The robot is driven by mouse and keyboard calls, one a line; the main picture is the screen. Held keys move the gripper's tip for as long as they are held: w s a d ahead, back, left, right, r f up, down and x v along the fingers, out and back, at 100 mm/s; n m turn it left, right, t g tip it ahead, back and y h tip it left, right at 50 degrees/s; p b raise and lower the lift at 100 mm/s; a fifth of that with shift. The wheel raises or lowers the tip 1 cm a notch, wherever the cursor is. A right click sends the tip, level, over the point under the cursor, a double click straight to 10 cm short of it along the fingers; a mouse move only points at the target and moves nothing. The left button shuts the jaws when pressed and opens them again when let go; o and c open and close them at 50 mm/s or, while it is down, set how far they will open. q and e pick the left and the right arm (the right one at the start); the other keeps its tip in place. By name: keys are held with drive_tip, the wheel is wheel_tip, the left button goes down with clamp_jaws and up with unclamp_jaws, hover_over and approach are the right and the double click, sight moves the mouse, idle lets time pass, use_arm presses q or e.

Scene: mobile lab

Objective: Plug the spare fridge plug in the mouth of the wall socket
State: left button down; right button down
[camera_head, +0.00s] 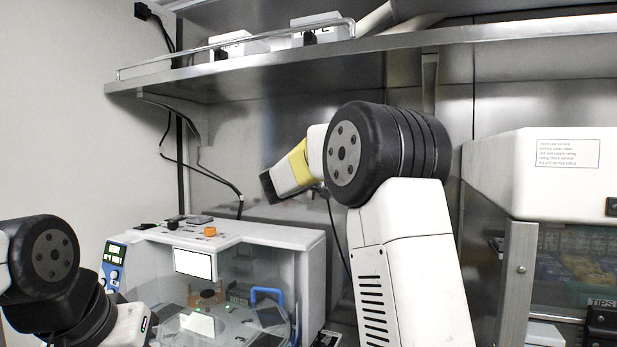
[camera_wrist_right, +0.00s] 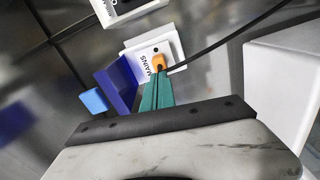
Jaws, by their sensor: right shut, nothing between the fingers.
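In the right wrist view, a small orange plug (camera_wrist_right: 158,62) with a black cord sits against the white wall socket (camera_wrist_right: 143,48) marked MAINS. It appears seated on the socket face, but how deep it is cannot be told. My right gripper (camera_wrist_right: 157,80) has its teal fingers shut together with nothing between them, their tips right beside the plug. In the head view my right arm reaches toward the back wall, and its forearm hides the socket and plug. My left arm shows at the lower left, with its gripper out of view.
A steel shelf (camera_head: 300,68) spans above my right arm. A white benchtop machine (camera_head: 250,232) with a clear cover stands below, and a white cabinet (camera_head: 545,175) stands at right. Near the fingers are a dark blue plate (camera_wrist_right: 120,84) and a light blue block (camera_wrist_right: 93,100).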

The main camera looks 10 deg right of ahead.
drive_tip(key=v, duration=0.8)
drive_tip(key=s+d+f+m+g+y, duration=0.2)
drive_tip(key=s+d+f+m+g, duration=0.15)
drive_tip(key=s+f, duration=0.45)
drive_tip(key=s+d+f+m+g+y, duration=0.2)
drive_tip(key=s+d+f+g, duration=0.3)
drive_tip(key=s, duration=0.6)
drive_tip(key=s+a+f+m+y, duration=0.2)
drive_tip(key=s+a+f+y, duration=0.2)
drive_tip(key=s, duration=0.4)
drive_tip(key=s+a+f+m+y, duration=0.1)
drive_tip(key=s+a+f+y, duration=0.3)
drive_tip(key=s+a, duration=0.3)
drive_tip(key=shift+s+f+m, duration=0.35)
drive_tip(key=shift+s+f, duration=0.4)
drive_tip(key=shift+s, duration=0.35)
